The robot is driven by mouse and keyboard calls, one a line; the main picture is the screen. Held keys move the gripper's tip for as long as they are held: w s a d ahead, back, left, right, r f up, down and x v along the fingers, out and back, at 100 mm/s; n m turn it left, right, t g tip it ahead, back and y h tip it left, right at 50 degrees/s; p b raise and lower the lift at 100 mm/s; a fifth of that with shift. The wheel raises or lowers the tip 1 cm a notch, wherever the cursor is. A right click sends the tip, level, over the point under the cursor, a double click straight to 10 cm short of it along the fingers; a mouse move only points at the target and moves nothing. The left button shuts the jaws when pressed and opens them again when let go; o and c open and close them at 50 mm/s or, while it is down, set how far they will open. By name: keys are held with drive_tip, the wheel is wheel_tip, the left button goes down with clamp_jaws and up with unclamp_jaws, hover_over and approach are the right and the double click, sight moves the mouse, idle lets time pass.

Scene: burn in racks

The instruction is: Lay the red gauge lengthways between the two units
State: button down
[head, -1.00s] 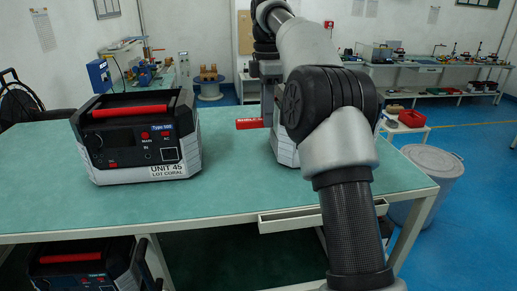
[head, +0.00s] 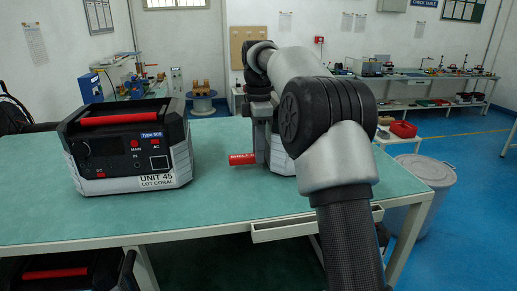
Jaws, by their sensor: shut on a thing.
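The red gauge (head: 242,159) sticks out to the left of my gripper (head: 261,152), which is shut on it. The gauge is low over the green bench, in the gap to the right of the left unit; I cannot tell if it touches the bench. The left unit (head: 130,152) is black and grey with a red handle and reads "UNIT 45, LOT CORAL". The right unit (head: 280,160) is mostly hidden behind my arm; only a pale grey part shows. The far end of the gauge and the fingertips are partly hidden.
The green bench top (head: 215,205) is clear in front of both units. An open drawer (head: 305,227) juts from its front edge. Another unit (head: 65,272) sits below the bench. A grey bin (head: 425,180) stands to the right.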

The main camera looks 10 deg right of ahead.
drive_tip(key=shift+f, duration=0.45)
drive_tip(key=c, duration=1.5)
unclamp_jaws()
